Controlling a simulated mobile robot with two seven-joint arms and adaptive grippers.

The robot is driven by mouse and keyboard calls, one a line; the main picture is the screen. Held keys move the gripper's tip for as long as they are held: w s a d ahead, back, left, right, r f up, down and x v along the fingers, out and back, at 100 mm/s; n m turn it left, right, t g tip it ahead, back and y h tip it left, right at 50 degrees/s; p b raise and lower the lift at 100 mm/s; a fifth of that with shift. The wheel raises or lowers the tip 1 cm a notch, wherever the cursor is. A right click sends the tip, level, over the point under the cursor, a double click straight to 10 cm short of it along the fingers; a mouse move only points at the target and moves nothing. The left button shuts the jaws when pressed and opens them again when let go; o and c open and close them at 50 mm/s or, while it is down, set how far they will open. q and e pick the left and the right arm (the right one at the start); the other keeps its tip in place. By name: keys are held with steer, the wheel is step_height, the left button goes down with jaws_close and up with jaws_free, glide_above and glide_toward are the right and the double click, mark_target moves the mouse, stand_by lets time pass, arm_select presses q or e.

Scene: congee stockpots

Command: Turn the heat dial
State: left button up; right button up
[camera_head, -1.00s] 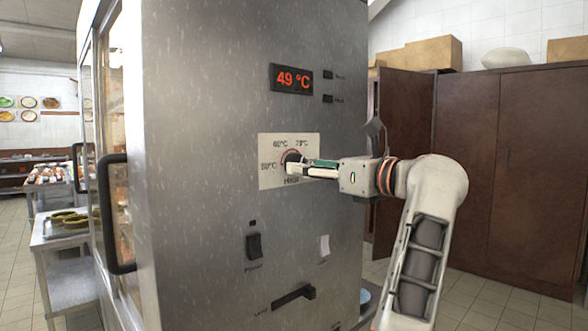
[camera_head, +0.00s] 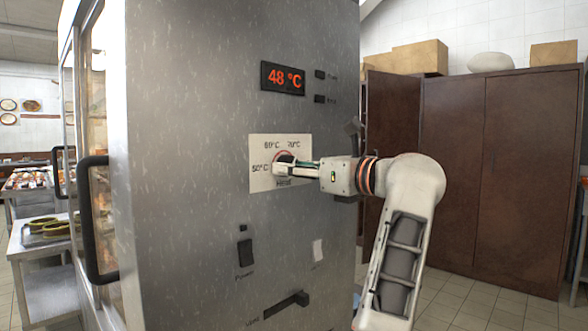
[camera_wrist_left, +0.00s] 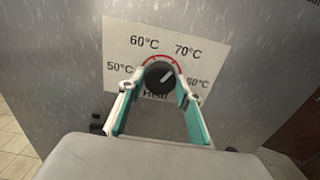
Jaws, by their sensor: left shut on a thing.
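The heat dial (camera_wrist_left: 159,76) is a round black knob with a light pointer line on a white label plate (camera_head: 263,178) marked 50, 60, 70 and 80 °C. In the left wrist view, its pointer tilts up and to the right. My left gripper (camera_wrist_left: 154,88) has its two teal-lined fingers on either side of the dial, shut on it. In the head view my left gripper (camera_head: 281,167) reaches the plate from the right and hides most of the dial. A red display (camera_head: 283,78) reads 48 °C. My right gripper is not in view.
The grey metal cabinet (camera_head: 190,120) has a black door handle (camera_head: 97,220) at left. Below the dial are a power switch (camera_head: 245,252), a light switch (camera_head: 318,250) and a black lever (camera_head: 287,305). Brown cupboards (camera_head: 480,170) stand behind at right.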

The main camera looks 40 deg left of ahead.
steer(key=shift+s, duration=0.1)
arm_select(q)
steer(key=shift+w+r+n+b, duration=0.1)
steer(key=shift+n+b, duration=0.55)
steer(key=shift+n, duration=5.35)
steer(key=shift+r+n+b, duration=0.1)
steer(key=shift+n+b, duration=0.55)
steer(key=shift+n, duration=5.35)
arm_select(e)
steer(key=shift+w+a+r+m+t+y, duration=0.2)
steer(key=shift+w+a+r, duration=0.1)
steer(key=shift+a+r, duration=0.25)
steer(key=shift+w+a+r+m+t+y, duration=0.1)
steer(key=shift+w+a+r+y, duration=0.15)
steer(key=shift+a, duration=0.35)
arm_select(q)
steer(key=shift+o, duration=0.2)
